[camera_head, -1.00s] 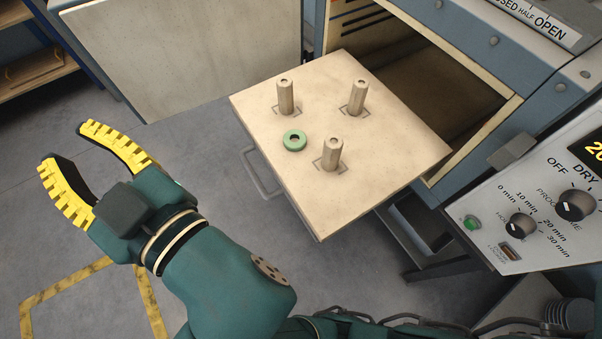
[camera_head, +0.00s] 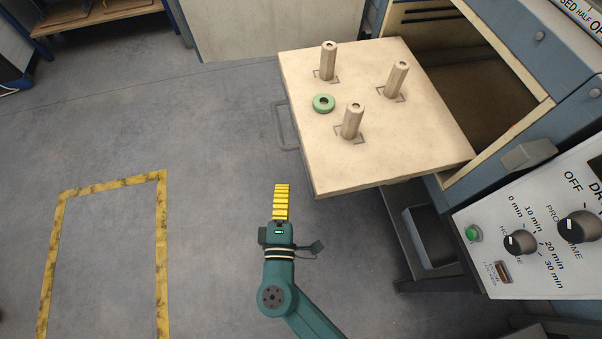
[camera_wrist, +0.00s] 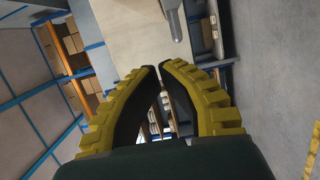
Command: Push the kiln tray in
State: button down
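The kiln tray (camera_head: 420,130) is a cream slab standing out of the kiln opening (camera_head: 470,75), its right edge still at the opening. Three upright posts and a green ring (camera_head: 323,103) stand on it. A grey handle (camera_head: 280,127) is on its left front edge. My gripper (camera_head: 282,186) is below and left of the tray in the head view, apart from it and seen edge-on. In the wrist view my gripper (camera_wrist: 160,65) shows its yellow fingers with the tips together and nothing between them.
The control panel (camera_head: 540,230) with knobs is at the right, beside a grey latch block (camera_head: 529,155). A shelf (camera_head: 95,15) stands at the far left. A yellow floor marking (camera_head: 110,187) lies at left; the floor between is clear.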

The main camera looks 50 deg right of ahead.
jog(key=d+b, duration=0.1)
jog(key=d, duration=0.5)
dwell(0.3)
